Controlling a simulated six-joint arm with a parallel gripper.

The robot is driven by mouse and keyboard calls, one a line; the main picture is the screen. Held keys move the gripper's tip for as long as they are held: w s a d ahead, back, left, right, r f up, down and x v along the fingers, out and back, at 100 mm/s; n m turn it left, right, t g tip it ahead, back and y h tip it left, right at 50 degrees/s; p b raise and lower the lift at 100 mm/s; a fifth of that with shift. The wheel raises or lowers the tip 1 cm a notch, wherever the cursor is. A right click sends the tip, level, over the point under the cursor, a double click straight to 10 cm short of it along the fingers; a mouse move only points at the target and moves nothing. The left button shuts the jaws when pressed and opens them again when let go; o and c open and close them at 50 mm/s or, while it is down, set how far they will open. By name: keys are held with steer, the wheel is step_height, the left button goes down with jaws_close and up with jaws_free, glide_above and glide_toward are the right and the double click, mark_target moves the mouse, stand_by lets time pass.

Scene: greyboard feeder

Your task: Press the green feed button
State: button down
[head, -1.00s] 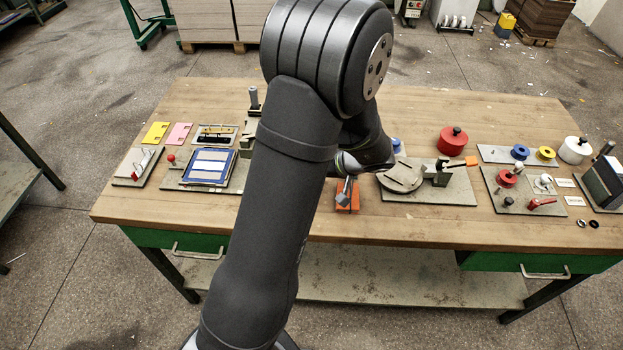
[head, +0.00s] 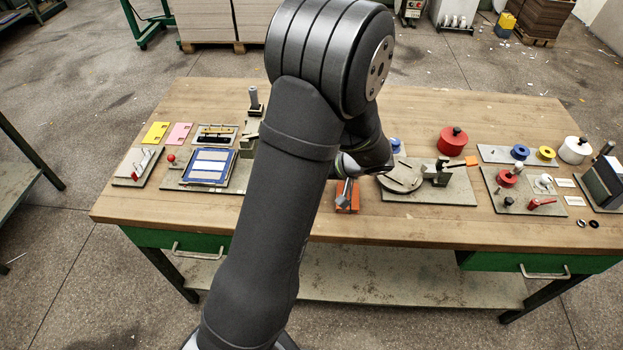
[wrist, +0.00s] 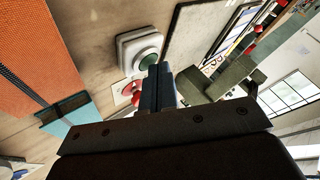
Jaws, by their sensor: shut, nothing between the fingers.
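The green feed button (wrist: 148,60) shows in the wrist view as a round green cap in a pale housing (wrist: 128,48). In the head view my arm hides it. My gripper (wrist: 158,67) is shut and empty; its fingertips overlap the lower right edge of the green cap in the wrist view. I cannot tell whether they touch it or stay above it.
A red control (wrist: 136,98) sits beside the fingers, partly hidden. An orange surface (wrist: 35,60) and a teal piece (wrist: 70,118) lie at left in the wrist view. In the head view a round turntable (head: 403,177) stands right of my gripper, and a blue-framed panel (head: 209,167) lies left.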

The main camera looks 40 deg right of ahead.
stand_by(0.4)
steer(key=shift+r, duration=0.85)
steer(key=shift+r, duration=0.1)
steer(key=shift+r, duration=2.4)
step_height(320, 180, up, 4)
steer(key=shift+f, duration=0.1)
steer(key=shift+f, duration=0.1)
